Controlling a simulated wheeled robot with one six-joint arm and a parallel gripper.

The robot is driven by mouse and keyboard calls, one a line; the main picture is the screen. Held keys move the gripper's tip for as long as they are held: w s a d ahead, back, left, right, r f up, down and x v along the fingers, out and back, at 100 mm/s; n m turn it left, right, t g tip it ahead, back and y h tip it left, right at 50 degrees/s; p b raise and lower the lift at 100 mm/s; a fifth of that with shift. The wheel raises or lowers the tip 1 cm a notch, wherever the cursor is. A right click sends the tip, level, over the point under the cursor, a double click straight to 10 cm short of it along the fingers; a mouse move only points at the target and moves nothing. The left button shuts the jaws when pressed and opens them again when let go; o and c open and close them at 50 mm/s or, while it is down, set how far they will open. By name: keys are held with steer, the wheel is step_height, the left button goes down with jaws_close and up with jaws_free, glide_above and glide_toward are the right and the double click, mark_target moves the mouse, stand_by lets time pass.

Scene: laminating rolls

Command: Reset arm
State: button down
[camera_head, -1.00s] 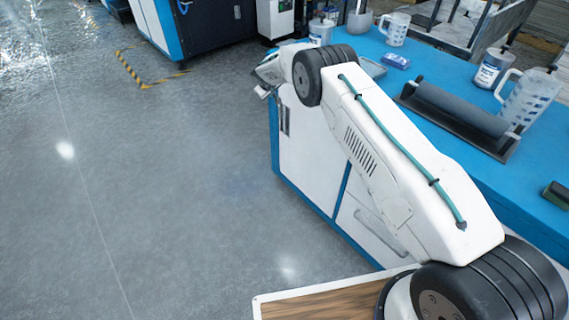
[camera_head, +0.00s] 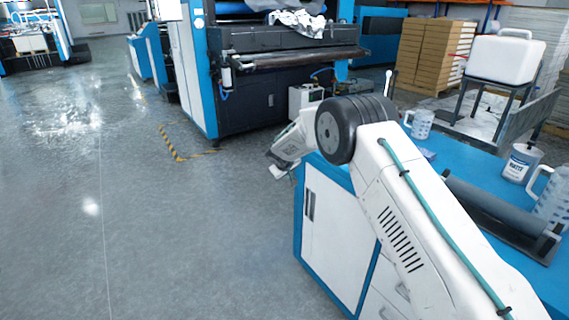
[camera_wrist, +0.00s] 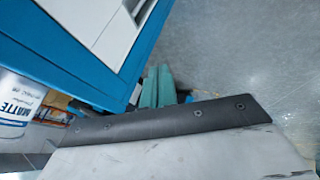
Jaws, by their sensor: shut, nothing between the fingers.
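My gripper (camera_head: 281,160) is at the end of my white arm, beyond the near-left corner of the blue-topped cabinet in the head view. It points down and left, mostly side-on and small there. In the wrist view its two teal fingers (camera_wrist: 157,86) lie close together, shut with nothing between them. The grey floor shows past the fingertips. My arm's large black joint hides part of the worktop behind it.
The blue worktop (camera_head: 505,158) carries a dark roller (camera_head: 490,205), a labelled can (camera_head: 521,162) and measuring jugs (camera_head: 421,124). In the wrist view, a MATTE can (camera_wrist: 17,110) is at left. A large machine (camera_head: 285,62) stands behind. The floor (camera_head: 190,235) at left is clear.

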steer(key=s+d+f+g+h, duration=0.1)
steer(key=s+d+f+g, duration=0.15)
steer(key=s, duration=0.35)
steer(key=s+d+r+m+g, duration=0.15)
steer(key=s+d+r, duration=0.25)
steer(key=s+r, duration=0.45)
steer(key=s+d+r+m+g, duration=0.15)
steer(key=s+d+r, duration=0.35)
steer(key=s, duration=0.7)
steer(key=s+d+r+g, duration=0.2)
steer(key=s+d+r, duration=0.1)
steer(key=s+r, duration=0.7)
steer(key=s+d+r+m+y, duration=0.1)
steer(key=s+r, duration=0.1)
steer(key=s, duration=0.7)
steer(key=s+d+r+m+t+y, duration=0.1)
steer(key=s+d+r, duration=0.1)
steer(key=s, duration=0.8)
steer(key=s+d+r+m+t+y, duration=0.1)
steer(key=s+r, duration=0.3)
steer(key=s, duration=0.6)
steer(key=shift+d, duration=0.25)
